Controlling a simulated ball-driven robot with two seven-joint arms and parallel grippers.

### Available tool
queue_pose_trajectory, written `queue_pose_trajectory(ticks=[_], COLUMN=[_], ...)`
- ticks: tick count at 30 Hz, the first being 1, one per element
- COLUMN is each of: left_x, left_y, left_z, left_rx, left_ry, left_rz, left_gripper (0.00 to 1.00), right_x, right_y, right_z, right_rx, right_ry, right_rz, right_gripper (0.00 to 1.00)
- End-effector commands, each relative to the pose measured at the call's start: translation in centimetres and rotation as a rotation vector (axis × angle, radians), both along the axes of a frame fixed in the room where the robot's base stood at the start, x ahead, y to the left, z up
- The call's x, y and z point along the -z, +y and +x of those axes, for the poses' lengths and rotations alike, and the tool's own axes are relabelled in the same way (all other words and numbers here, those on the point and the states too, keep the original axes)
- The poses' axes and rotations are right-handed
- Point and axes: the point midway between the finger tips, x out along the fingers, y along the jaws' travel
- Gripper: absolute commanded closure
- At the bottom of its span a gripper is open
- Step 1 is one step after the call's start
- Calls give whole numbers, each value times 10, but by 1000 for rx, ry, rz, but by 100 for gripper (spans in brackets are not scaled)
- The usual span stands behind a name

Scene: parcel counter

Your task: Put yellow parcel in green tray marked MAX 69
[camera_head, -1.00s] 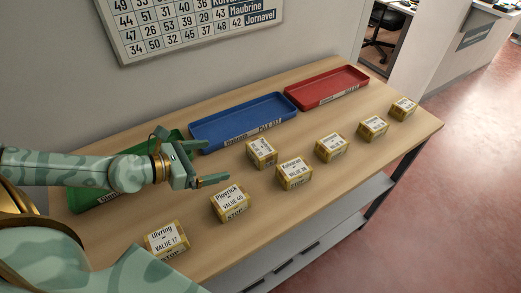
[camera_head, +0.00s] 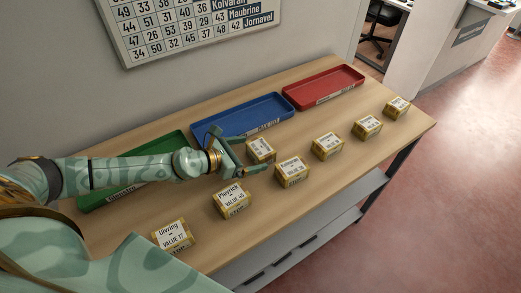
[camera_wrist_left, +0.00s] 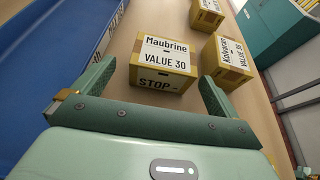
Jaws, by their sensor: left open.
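Several alike yellow box parcels with white labels stand on the counter. One, labelled Maubrine VALUE 30 (camera_wrist_left: 163,65), is just ahead of my left gripper (camera_head: 255,154), roughly between its open fingertips; it also shows in the head view (camera_head: 262,148). The left gripper (camera_wrist_left: 156,88) is open and empty, with a finger to each side of that parcel's near face; contact cannot be told. The green tray (camera_head: 88,203) is at the left, partly hidden behind my left arm; its MAX marking is not readable. My right gripper is not in view.
A blue tray (camera_head: 205,149) and a red tray (camera_head: 288,96) stand along the wall. Parcels Ulvring (camera_head: 172,238) and Plovrick (camera_head: 233,203) are at front left; another (camera_head: 293,174) is close to the right of the gripper. Parcels form a row to the right.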

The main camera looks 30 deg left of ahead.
Motion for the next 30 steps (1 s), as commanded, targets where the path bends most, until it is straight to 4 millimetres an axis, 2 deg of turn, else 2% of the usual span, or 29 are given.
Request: queue_pose_trajectory(ticks=[4, 7, 16, 21, 22, 23, 24, 30], left_x=[2, 11, 13, 13, 13, 13, 13, 12], left_y=[-16, -22, -25, -25, -25, -25, -24, -24], left_z=[21, 31, 36, 36, 36, 36, 36, 36], left_rx=[1, 1, 0, 0, 0, 0, 0, -1], left_ry=[-4, -1, 0, 0, 0, 0, 0, -1], left_rz=[-3, -2, -1, -1, -1, -1, -1, -1], left_gripper=[2, 2, 2, 49, 54, 54, 58, 58], right_x=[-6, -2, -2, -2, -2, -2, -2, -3], right_y=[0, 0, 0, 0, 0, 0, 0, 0], right_z=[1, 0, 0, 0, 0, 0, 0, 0], right_rx=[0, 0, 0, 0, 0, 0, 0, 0], right_ry=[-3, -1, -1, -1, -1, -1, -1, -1], right_rz=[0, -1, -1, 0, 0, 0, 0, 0], right_gripper=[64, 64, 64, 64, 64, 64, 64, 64])
